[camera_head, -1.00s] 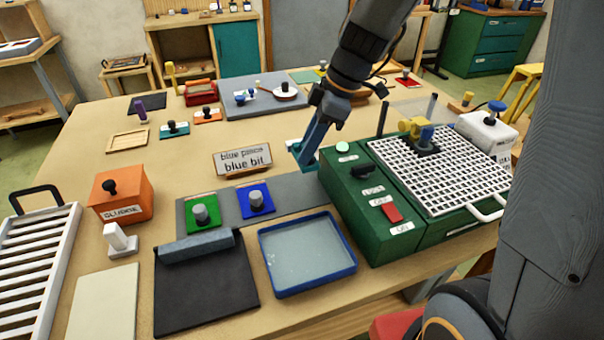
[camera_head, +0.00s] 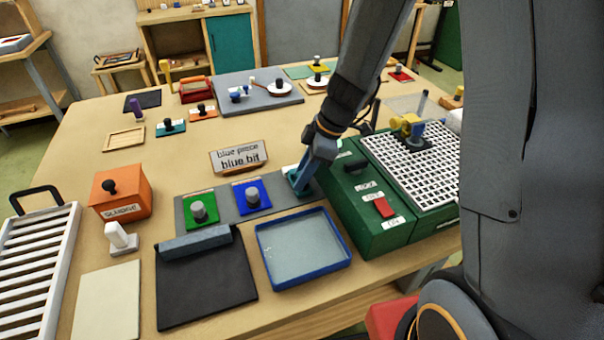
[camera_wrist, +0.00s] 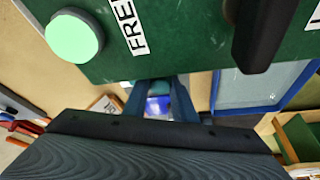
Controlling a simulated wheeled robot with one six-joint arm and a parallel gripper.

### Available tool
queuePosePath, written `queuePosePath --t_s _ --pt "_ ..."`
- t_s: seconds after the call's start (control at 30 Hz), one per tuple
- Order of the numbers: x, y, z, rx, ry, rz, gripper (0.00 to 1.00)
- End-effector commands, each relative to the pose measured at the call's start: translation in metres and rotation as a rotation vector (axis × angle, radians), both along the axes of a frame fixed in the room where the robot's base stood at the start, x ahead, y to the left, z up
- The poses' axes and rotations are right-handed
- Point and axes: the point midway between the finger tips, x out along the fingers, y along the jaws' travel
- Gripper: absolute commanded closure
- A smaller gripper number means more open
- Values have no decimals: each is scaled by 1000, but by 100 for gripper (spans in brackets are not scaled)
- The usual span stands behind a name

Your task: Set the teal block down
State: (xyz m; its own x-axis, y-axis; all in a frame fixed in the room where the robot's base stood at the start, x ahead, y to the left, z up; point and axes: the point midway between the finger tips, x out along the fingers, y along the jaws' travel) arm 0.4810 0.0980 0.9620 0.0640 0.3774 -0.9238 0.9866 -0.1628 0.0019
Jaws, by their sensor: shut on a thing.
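My gripper (camera_head: 306,178) points down beside the green machine's left side, shut on a teal block (camera_head: 297,184). Little of the block shows past the fingers. It is at the right end of the grey strip (camera_head: 222,213); I cannot tell whether it touches the strip. On the strip, a green piece (camera_head: 200,211) and a blue piece (camera_head: 252,197) with grey knobs sit to the left. In the wrist view, the two blue fingers (camera_wrist: 158,104) reach down with a bit of teal between them, and blue shows beyond.
The green machine (camera_head: 377,233) with a white grid stands close on the right. Another teal piece with a black knob (camera_head: 170,128) lies farther back.

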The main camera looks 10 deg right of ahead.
Motion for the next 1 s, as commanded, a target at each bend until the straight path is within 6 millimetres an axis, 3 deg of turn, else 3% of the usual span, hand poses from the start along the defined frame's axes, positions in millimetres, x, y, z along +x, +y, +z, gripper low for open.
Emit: queuePosePath --t_s 0.3,0.33,0.43,0.83,1.0 --pt "1 0 -3 1 -1 0 96" --pt "0 0 -3 1 0 0 74" --pt "0 0 -2 1 0 0 57" --pt "0 0 2 0 0 0 57" --pt "0 -9 22 1 -5 -1 57"
